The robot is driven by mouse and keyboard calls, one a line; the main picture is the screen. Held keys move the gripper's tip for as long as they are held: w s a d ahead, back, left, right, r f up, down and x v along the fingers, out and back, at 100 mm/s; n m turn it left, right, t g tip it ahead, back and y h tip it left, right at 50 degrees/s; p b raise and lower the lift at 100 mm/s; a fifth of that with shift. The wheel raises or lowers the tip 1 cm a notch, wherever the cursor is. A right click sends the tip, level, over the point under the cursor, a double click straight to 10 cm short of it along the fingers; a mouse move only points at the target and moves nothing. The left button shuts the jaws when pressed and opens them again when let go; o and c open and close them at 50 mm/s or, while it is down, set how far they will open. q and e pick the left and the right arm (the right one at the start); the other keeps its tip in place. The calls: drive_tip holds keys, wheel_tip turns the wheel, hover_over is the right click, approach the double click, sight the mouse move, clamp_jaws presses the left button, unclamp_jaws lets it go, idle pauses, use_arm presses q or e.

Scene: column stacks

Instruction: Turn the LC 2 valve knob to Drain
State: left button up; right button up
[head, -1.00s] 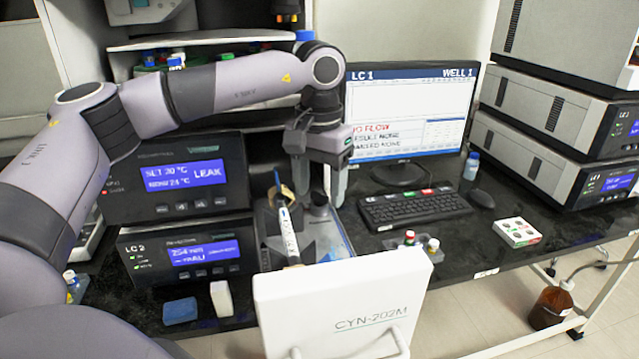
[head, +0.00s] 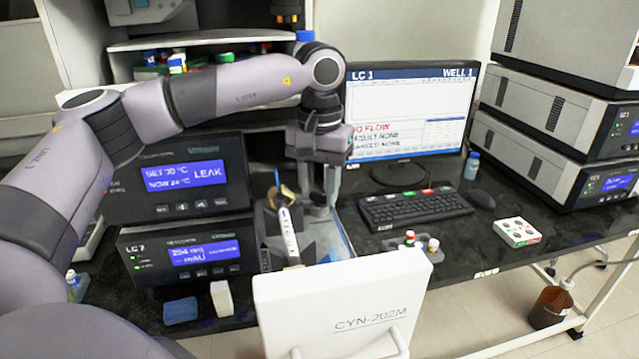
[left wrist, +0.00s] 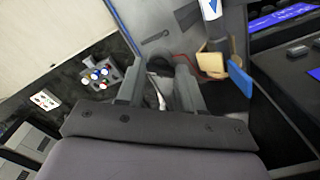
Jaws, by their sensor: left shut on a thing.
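My left gripper (head: 318,203) points down behind the white CYN-202M panel, its two fingers on either side of a small dark grey knob-like part (head: 319,212). It is shut on that part, which I take for the valve knob. In the left wrist view the fingers (left wrist: 160,92) straddle a dark round part (left wrist: 160,65). The knob's pointer and any Drain marking cannot be read. The LC 2 unit (head: 185,257), with a blue screen, stands left of the gripper. My right gripper is not in view.
A white labelled column (head: 290,236) stands close left of the gripper, in a tan clip. The white CYN-202M panel (head: 345,300) stands in front. A keyboard (head: 415,208), monitor (head: 410,110) and vial block (head: 409,245) lie to the right. Bare counter (head: 465,240) shows there.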

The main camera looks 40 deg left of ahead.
use_arm(q)
drive_tip(key=n, duration=0.4)
drive_tip(key=n+p, duration=0.1)
drive_tip(key=n, duration=0.7)
drive_tip(key=shift+n, duration=0.3)
drive_tip(key=shift+n+p, duration=0.35)
drive_tip(key=shift+n, duration=1.55)
drive_tip(key=o, duration=1)
drive_tip(key=shift+o, duration=0.2)
